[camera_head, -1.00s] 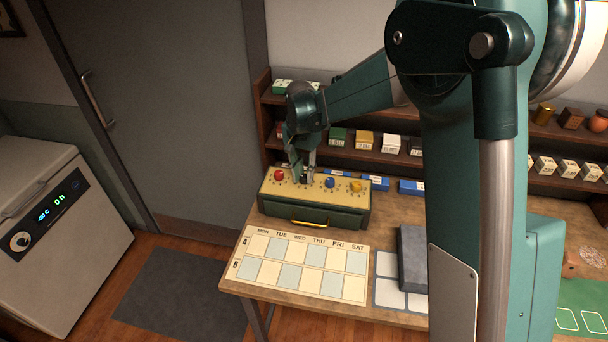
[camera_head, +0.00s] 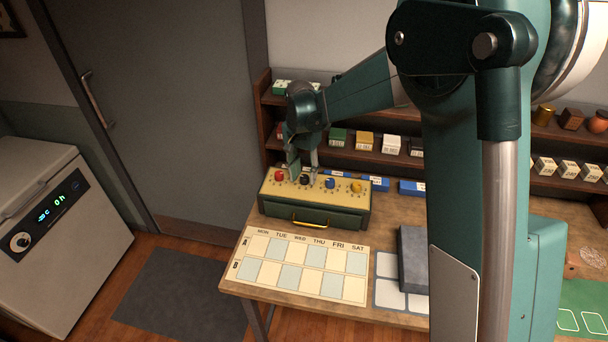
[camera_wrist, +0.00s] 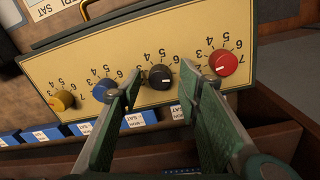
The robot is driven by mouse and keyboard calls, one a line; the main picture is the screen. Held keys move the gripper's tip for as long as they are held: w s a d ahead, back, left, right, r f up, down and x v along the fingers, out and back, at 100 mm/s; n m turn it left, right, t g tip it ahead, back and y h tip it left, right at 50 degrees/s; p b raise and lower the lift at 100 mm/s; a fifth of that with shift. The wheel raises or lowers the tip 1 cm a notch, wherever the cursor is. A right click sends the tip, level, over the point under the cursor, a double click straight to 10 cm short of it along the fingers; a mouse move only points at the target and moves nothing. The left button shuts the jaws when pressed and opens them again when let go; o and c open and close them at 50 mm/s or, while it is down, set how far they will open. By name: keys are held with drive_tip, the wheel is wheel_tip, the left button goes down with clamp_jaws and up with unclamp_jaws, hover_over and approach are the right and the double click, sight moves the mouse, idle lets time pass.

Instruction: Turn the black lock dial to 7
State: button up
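The black lock dial (camera_head: 304,179) sits on the sloped cream panel (camera_head: 271,188) of a dark green box, between the red dial (camera_head: 279,176) and the blue dial (camera_head: 330,183). In the wrist view the black dial (camera_wrist: 160,77) shows upside down, with a light mark on its face and numbers around it. I cannot tell which number the mark meets. My gripper (camera_head: 303,167) is above the black dial, fingers spread and empty. In the wrist view its green fingers (camera_wrist: 155,85) stand apart on both sides of the dial, not pressing on it.
A yellow dial (camera_head: 356,187) is at the panel's right end. The box has a drawer with a yellow handle (camera_head: 310,224). A weekday chart (camera_head: 300,264) lies in front. A shelf with small boxes (camera_head: 365,139) and blue pill boxes (camera_head: 411,187) are behind and beside it.

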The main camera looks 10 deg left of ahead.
sight(304, 177)
wheel_tip(304, 177, up, 12)
drive_tip(key=shift+a+f, duration=0.15)
drive_tip(key=shift+a, duration=0.15)
idle(0.3)
drive_tip(key=shift+w, duration=0.1)
drive_tip(key=shift+d, duration=0.1)
drive_tip(key=s+d+r+n+t, duration=0.1)
drive_tip(key=s+d+r, duration=0.2)
drive_tip(key=s+d, duration=0.35)
drive_tip(key=s+d+r+t+y, duration=0.1)
drive_tip(key=s+d+r, duration=0.25)
drive_tip(key=d, duration=0.65)
drive_tip(key=s+d+r+n+t, duration=0.1)
drive_tip(key=s+d+r+t, duration=0.1)
drive_tip(key=s+d+r, duration=0.45)
drive_tip(key=s+d+f+t, duration=0.1)
drive_tip(key=s+d+f, duration=0.3)
drive_tip(key=s+d, duration=0.4)
drive_tip(key=s+d+f+n+t, duration=0.1)
drive_tip(key=s+d+f+t, duration=0.1)
drive_tip(key=s+d+f, duration=0.3)
drive_tip(key=s+d, duration=0.3)
drive_tip(key=s, duration=0.1)
drive_tip(key=shift+s+b, duration=0.15)
drive_tip(key=shift+b, duration=0.15)
